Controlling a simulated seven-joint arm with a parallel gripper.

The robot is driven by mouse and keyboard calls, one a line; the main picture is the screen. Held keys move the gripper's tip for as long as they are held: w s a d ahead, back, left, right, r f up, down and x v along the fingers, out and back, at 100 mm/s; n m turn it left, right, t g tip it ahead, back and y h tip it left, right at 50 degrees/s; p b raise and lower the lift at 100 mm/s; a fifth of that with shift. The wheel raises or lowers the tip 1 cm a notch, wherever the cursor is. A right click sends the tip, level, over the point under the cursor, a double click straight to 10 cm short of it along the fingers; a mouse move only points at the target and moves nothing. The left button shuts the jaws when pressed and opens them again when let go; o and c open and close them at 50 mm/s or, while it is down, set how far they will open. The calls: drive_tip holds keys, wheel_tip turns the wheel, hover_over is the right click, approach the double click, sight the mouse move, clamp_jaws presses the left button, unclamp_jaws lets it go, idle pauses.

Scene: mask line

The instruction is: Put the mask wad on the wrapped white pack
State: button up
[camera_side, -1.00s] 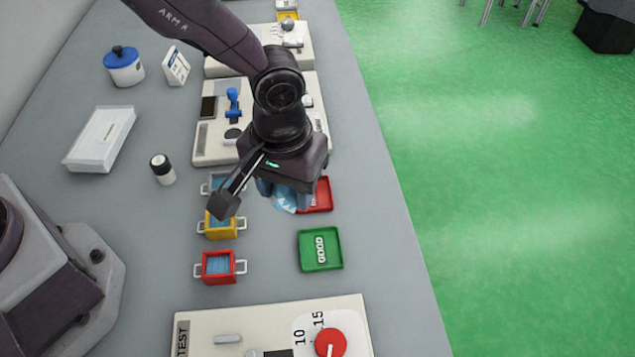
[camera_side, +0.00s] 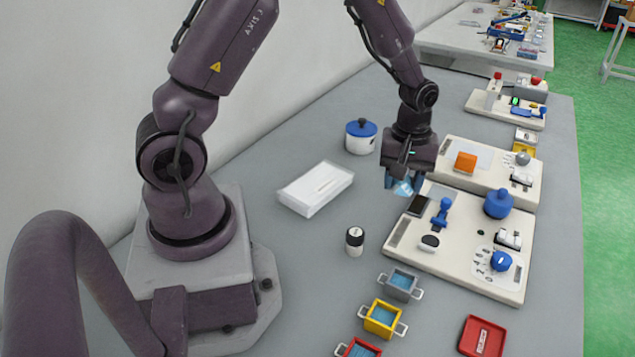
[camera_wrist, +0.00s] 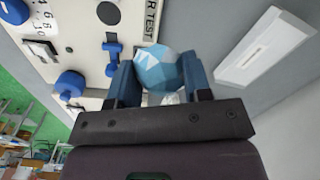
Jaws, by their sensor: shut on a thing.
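My gripper (camera_side: 403,181) is shut on the mask wad (camera_side: 404,188), a crumpled light-blue ball with white marks. In the wrist view the wad (camera_wrist: 158,68) sits between the two blue fingers (camera_wrist: 160,82). The wrapped white pack (camera_side: 316,188) is a flat white box on the grey table, left of my gripper in the side view. In the wrist view the pack (camera_wrist: 262,47) shows at the upper right, apart from the wad. The wad is held in the air. The pack's top looks clear.
A white pot with a blue lid (camera_side: 361,136) stands behind the pack. A black-capped bottle (camera_side: 355,240) stands in front. Cream test panels (camera_side: 470,235) with knobs lie to the right. Grey (camera_side: 401,284) and yellow (camera_side: 382,318) bins and a red tray (camera_side: 482,336) are nearer.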

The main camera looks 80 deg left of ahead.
sight(318, 183)
drive_tip(key=s+a+n, duration=0.3)
drive_tip(key=s+a, duration=0.1)
drive_tip(key=a, duration=0.5)
drive_tip(key=shift+a+f+n, duration=0.15)
drive_tip(key=shift+a+n, duration=0.05)
drive_tip(key=shift+n, duration=0.2)
drive_tip(key=s+a+n, duration=0.1)
drive_tip(key=s+a, duration=0.1)
drive_tip(key=s+a+n, duration=0.2)
drive_tip(key=s+a, duration=0.1)
drive_tip(key=s+a+n, duration=0.2)
drive_tip(key=a, duration=0.1)
drive_tip(key=shift+s+a+f, duration=0.25)
drive_tip(key=shift+f, duration=0.05)
drive_tip(key=shift+n, duration=0.4)
drive_tip(key=shift+s+f, duration=0.1)
drive_tip(key=shift+f, duration=4.05)
drive_tip(key=shift+f, duration=0.1)
drive_tip(key=o, duration=0.9)
